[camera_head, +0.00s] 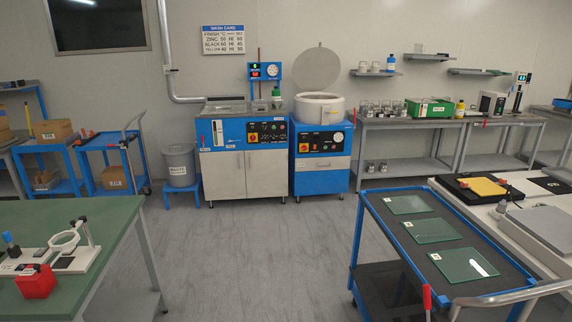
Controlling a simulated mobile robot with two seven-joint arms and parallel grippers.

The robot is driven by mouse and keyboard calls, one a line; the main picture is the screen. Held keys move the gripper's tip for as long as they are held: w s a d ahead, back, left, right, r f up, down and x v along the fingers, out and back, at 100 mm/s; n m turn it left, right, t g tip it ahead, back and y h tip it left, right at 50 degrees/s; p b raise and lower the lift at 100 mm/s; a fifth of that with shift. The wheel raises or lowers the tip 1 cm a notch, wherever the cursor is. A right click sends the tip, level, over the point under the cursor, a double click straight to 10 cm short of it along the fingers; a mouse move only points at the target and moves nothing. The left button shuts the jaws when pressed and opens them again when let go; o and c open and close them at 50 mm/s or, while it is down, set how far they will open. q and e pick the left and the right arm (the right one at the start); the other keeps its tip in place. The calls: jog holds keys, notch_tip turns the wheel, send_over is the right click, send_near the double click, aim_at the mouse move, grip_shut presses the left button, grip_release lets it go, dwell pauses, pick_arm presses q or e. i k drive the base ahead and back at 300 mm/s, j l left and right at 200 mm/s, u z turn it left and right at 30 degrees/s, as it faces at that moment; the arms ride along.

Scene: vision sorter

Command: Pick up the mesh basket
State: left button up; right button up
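I cannot make out a mesh basket for certain in the head view. Small grey containers (376,109) stand in a group on the long bench (405,123) at the back right; they are too small to tell whether any is mesh. More small containers (371,167) sit on the bench's lower shelf. The washing machine (245,146) and the round drum machine (321,146) with its lid (317,63) raised stand against the back wall; the drum's inside is hidden. Neither of my grippers is in view.
A green-topped table (105,222) is at the front left, with a red block (36,283). A blue cart (412,258) with three glass plates stands at the front right. A grey bin (180,165) is left of the washer. The middle floor (265,250) is clear.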

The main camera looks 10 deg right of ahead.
aim_at(368, 112)
jog(key=i, duration=1.45)
jog(key=i+j, duration=0.1)
jog(key=i, duration=2.75)
jog(key=i+l+z, duration=0.15)
jog(key=i+z, duration=0.25)
jog(key=i, duration=0.2)
jog(key=i+j+z, duration=0.1)
jog(key=i+z, duration=0.3)
jog(key=i, duration=0.2)
jog(key=i+l, duration=0.95)
jog(key=l, duration=0.15)
jog(key=i+l+u, duration=0.1)
jog(key=l, duration=0.2)
jog(key=i+l, duration=0.15)
jog(key=l, duration=0.15)
jog(key=l+u, duration=0.1)
jog(key=l, duration=0.75)
jog(key=k+l+u, duration=0.15)
jog(key=l, duration=0.65)
